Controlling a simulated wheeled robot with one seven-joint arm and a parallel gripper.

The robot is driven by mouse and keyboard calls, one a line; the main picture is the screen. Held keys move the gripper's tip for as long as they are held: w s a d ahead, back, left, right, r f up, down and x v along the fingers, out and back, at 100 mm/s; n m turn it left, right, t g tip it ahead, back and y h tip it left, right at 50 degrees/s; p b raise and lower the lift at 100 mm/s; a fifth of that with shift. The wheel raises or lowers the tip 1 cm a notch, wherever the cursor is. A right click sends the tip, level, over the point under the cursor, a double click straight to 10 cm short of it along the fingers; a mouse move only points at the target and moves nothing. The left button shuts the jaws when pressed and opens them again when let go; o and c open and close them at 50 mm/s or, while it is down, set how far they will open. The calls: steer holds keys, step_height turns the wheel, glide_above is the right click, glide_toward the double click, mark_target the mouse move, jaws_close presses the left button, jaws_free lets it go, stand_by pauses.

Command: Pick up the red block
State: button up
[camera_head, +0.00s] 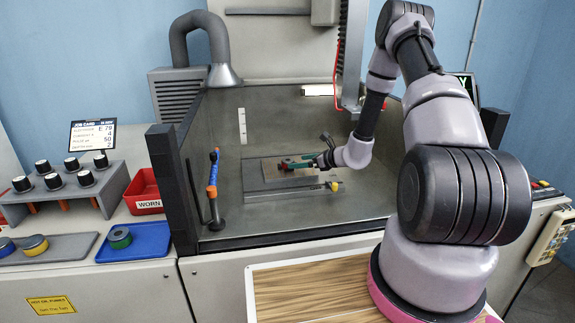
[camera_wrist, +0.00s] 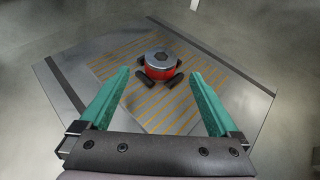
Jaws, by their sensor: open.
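In the wrist view a short, round red piece (camera_wrist: 158,73) with a silver top and a dark central recess stands on a plate (camera_wrist: 115,62) with yellowish stripes. Several short black studs stick out around it. No other red block shows there. My gripper (camera_wrist: 160,78) is open, its two teal fingers to the left and right of the red piece, with clear gaps on both sides. In the head view my gripper (camera_head: 298,162) is over the plate inside the machine tank; the red piece is largely hidden there.
The grey tank (camera_head: 235,215) has a raised front edge. A blue and orange nozzle (camera_head: 212,180) stands at its left. A red bin (camera_head: 145,188), a holder rack (camera_head: 105,190) and a blue tray (camera_head: 148,243) lie outside, left. The tank floor around the plate is mostly clear.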

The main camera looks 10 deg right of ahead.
mark_target(290, 161)
steer(key=x, duration=0.5)
steer(key=shift+w+a+r, duration=0.1)
steer(key=shift+w+r, duration=0.1)
steer(key=shift+r, duration=0.05)
jaws_close()
